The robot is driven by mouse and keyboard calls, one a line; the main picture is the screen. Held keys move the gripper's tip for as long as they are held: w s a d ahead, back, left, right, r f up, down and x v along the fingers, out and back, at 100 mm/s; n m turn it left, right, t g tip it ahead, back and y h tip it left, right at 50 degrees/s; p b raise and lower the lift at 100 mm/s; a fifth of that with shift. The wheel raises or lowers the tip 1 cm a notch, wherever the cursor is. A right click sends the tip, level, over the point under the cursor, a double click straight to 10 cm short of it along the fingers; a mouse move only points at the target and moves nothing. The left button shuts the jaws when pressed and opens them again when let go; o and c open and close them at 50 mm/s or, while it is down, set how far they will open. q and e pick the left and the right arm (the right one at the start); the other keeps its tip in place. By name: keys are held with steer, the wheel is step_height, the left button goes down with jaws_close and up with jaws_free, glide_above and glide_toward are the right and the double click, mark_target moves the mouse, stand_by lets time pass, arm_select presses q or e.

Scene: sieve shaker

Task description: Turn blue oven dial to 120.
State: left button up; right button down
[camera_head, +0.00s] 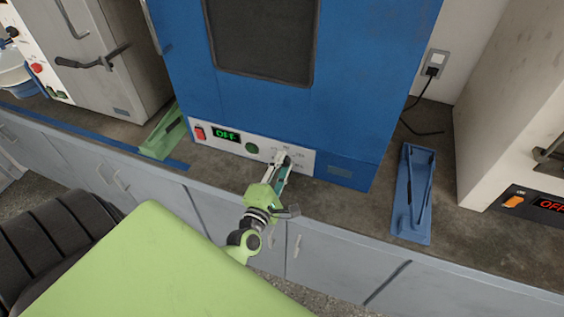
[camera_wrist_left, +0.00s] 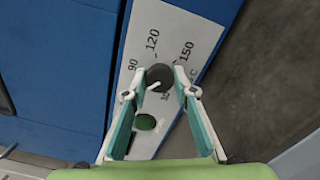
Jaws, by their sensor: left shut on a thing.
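The blue oven (camera_head: 265,100) stands on the counter with a white control panel (camera_wrist_left: 140,105) along its bottom. Its dark round dial (camera_wrist_left: 160,77) is at the panel's right part. Printed numbers 90, 120 and 150 lie around the dial. A short white mark on the dial's face points to the lower left in the wrist view, away from the 120. My left gripper (camera_head: 280,162) is at the panel, its two fingers (camera_wrist_left: 154,80) on either side of the dial and shut on it. In the head view the gripper hides most of the dial. My right gripper is not in view.
The panel also has a red switch (camera_head: 200,133), a green OFF display (camera_head: 226,135) and a green button (camera_head: 252,147). A green tray-like holder (camera_head: 163,135) stands left of the oven, a blue one (camera_head: 412,190) right. Another appliance (camera_head: 520,110) stands at far right.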

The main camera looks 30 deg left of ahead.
arm_select(q)
steer(key=m+p, duration=0.2)
steer(key=m, duration=0.3)
steer(key=shift+m, duration=0.3)
steer(key=m+p, duration=0.2)
steer(key=m, duration=0.4)
steer(key=m+p, duration=0.1)
steer(key=m, duration=0.4)
steer(key=shift+m, duration=0.4)
steer(key=m+p, duration=0.1)
steer(key=m, duration=0.3)
steer(key=shift+f+m, duration=0.1)
steer(key=shift+m, duration=0.3)
steer(key=o, duration=1.1)
